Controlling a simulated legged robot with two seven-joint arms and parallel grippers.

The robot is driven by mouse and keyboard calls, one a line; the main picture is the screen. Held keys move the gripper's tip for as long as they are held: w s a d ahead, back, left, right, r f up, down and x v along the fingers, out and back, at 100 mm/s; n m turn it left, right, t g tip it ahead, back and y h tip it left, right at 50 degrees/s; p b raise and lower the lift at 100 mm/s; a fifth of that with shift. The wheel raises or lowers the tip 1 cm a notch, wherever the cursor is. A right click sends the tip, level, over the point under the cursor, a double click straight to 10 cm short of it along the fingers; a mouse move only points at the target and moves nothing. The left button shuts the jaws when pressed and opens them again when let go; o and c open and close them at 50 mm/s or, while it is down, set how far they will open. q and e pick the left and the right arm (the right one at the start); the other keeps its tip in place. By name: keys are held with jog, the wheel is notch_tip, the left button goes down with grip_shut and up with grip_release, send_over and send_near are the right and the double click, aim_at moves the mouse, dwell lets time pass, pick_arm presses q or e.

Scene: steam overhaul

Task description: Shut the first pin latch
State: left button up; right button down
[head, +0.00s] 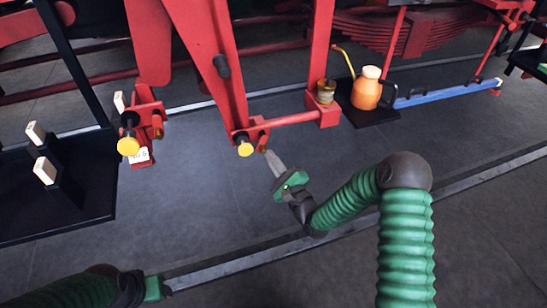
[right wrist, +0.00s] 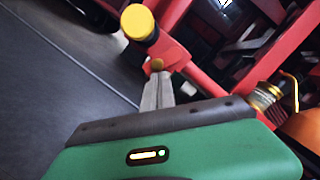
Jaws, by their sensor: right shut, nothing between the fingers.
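A yellow-capped pin (head: 245,149) sticks out at the foot of a red hanging link, with a small red latch piece (head: 263,134) beside it. A second yellow-capped pin (head: 128,146) sits on a red bracket to the left; I cannot tell by marking which is first. My right gripper (head: 269,157) is shut and empty, its tips just below and right of the nearer pin. In the right wrist view its fingers (right wrist: 157,82) point at a small brass piece (right wrist: 157,65) below the yellow cap (right wrist: 138,22); contact is unclear. My left gripper (head: 158,288) shows only partly at bottom left.
A black stand (head: 90,200) with white-topped blocks is at the left. An orange oil can (head: 366,92) stands on a dark mat at the right, near a blue bar (head: 440,92). A red rod (head: 290,119) runs right from the link. Floor below the pins is clear.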

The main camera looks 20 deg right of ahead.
jog(key=m, duration=0.2)
jog(key=a+m+h, duration=0.1)
jog(key=m, duration=0.2)
jog(key=a+m+t+h, duration=0.1)
jog(key=m, duration=0.1)
jog(key=shift+a+r+m, duration=0.1)
jog(key=shift+a+m, duration=0.15)
jog(key=shift+m, duration=0.15)
jog(key=shift+a+r+m+h+b, duration=0.3)
jog(key=shift+m+h, duration=0.25)
jog(key=shift+m, duration=1)
jog(key=shift+a+r+m+h+b, duration=0.2)
jog(key=shift+a+m+h+b, duration=0.3)
jog(key=shift+m, duration=1.1)
jog(key=shift+a+r+m+h+b, duration=0.2)
jog(key=shift+m+h, duration=0.45)
jog(key=shift+m, duration=0.9)
jog(key=shift+r, duration=0.1)
